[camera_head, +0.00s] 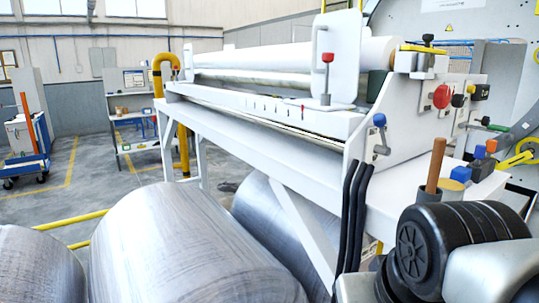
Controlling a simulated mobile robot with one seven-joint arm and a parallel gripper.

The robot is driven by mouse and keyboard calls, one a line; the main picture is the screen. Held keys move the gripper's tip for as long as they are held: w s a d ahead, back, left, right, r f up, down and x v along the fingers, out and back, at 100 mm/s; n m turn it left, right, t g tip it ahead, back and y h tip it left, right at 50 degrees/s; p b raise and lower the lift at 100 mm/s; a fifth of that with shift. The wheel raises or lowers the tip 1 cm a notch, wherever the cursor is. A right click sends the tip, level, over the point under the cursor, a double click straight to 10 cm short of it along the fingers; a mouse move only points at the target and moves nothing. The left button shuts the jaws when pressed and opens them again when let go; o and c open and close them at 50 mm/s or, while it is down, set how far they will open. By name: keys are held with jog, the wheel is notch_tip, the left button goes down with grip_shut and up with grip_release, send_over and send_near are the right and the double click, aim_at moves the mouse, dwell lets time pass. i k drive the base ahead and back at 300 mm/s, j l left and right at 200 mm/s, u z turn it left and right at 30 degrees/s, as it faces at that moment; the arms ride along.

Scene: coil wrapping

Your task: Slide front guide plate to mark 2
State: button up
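The front guide plate appears to be the tall white upright plate (345,55) near the right end of the long white machine. Its foot sits on the front rail (225,98). A lever with a red knob (327,58) rises from this foot. Small dark tick marks (275,104) run along the rail to the left of the plate, and a small red pointer (302,108) stands just left of the foot. The mark numbers are too small to read. My gripper is not clearly visible, and nothing is seen touching the plate or lever.
Large grey wrapped coils (190,245) fill the lower left in front of the machine. Black spoked discs (440,245) and a wooden-handled tool (435,165) are at the lower right. A red button (441,96) is on the machine's end panel.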

aim_at(339, 33)
jog(key=j+u, duration=0.1)
jog(key=j, duration=0.2)
jog(key=i+j+u, duration=0.15)
jog(key=u, duration=0.3)
jog(key=i+j+u, duration=0.2)
jog(key=u, duration=0.2)
